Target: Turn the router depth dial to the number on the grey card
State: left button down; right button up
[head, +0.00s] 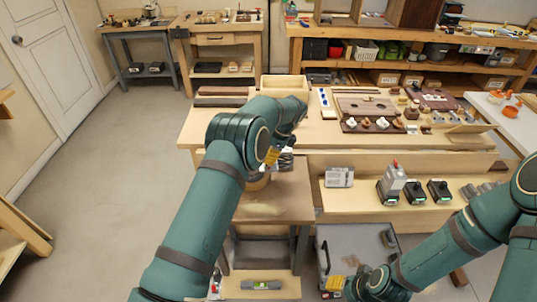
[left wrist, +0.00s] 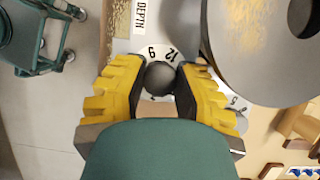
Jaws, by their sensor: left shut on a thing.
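In the left wrist view, my left gripper (left wrist: 160,90) has its yellow fingers closed on the two sides of a dark round knob (left wrist: 160,76). The knob sits at the middle of a white depth dial (left wrist: 150,50) with black numbers; 9 and 12 are readable beyond the knob, and other marks are partly covered by the fingers. A DEPTH label (left wrist: 139,14) is above it. In the head view, my left gripper (head: 272,158) is over the small front bench and its arm hides most of the dial. My right gripper (head: 335,284) is low at the front, mostly hidden. I cannot make out a card number.
A large grey disc (left wrist: 270,40) with wood dust is close beside the fingers in the left wrist view. A pale panel (head: 339,177) and several tools on black bases (head: 392,183) stand on the shelf to the right. The floor (head: 110,180) at left is clear.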

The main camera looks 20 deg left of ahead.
pick_arm(q)
jog(key=shift+s+f, duration=0.1)
jog(key=shift+f, duration=0.05)
jog(key=c, duration=0.7)
grip_release()
jog(key=shift+o, duration=0.2)
jog(key=shift+m, duration=0.3)
jog(key=m+t+b, duration=0.1)
jog(key=m, duration=0.2)
jog(key=shift+b, duration=0.35)
jog(key=m+t+b, duration=0.2)
jog(key=m+b, duration=0.2)
jog(key=m, duration=0.1)
jog(key=m+t+h+b, duration=0.1)
jog(key=m+b, duration=0.2)
jog(key=m, duration=0.2)
jog(key=shift+f+t+b, duration=0.1)
jog(key=shift+t+b, duration=0.25)
jog(key=shift+t, duration=0.05)
jog(key=shift+m+b, duration=0.3)
jog(key=shift+m, duration=0.1)
jog(key=p+v, duration=0.3)
jog(key=v, duration=1.1)
jog(key=shift+a, duration=0.25)
jog(key=shift+o, duration=0.2)
